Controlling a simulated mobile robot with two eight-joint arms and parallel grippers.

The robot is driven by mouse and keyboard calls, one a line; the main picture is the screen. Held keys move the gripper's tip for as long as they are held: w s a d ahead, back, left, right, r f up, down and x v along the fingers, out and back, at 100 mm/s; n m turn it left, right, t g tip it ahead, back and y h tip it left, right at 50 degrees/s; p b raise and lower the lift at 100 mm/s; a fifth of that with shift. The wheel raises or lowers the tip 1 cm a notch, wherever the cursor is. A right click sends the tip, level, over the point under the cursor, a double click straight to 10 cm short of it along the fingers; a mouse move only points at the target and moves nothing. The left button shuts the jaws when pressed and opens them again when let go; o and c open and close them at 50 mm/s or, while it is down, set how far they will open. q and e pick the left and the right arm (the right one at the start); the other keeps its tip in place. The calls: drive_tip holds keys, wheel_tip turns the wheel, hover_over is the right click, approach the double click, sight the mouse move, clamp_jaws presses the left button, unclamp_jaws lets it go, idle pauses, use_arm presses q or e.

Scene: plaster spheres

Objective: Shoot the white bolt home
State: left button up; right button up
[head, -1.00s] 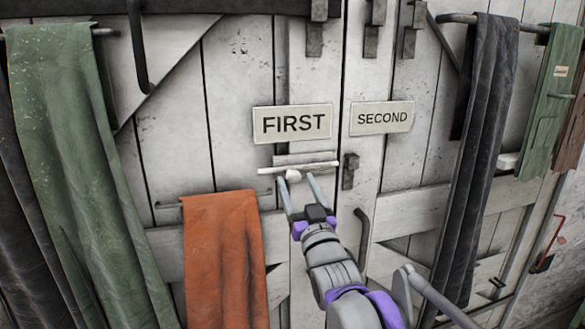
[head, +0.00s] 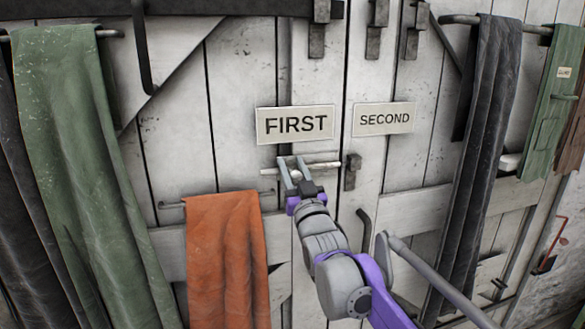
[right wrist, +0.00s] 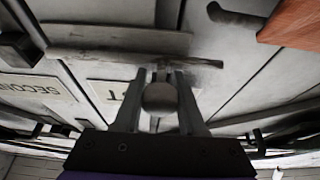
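The white bolt (head: 322,165) is a thin pale rod lying level on the door under the FIRST sign (head: 295,124). Its right end is close to a dark keeper (head: 352,172); whether it touches cannot be told. My right gripper (head: 291,163) reaches up from below, its fingers around the bolt's round knob. In the right wrist view the knob (right wrist: 160,97) sits between the two fingers, with a narrow gap on each side. The gripper looks open. The rod (right wrist: 207,62) shows beyond the fingertips there. My left gripper is not in view.
A SECOND sign (head: 384,119) hangs right of FIRST. An orange cloth (head: 227,260) hangs on a rail at lower left, near my arm. A green cloth (head: 75,150) hangs far left, a dark cloth (head: 470,160) at right. A dark handle (head: 364,228) curves below the keeper.

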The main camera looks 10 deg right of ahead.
clamp_jaws()
idle(1.0)
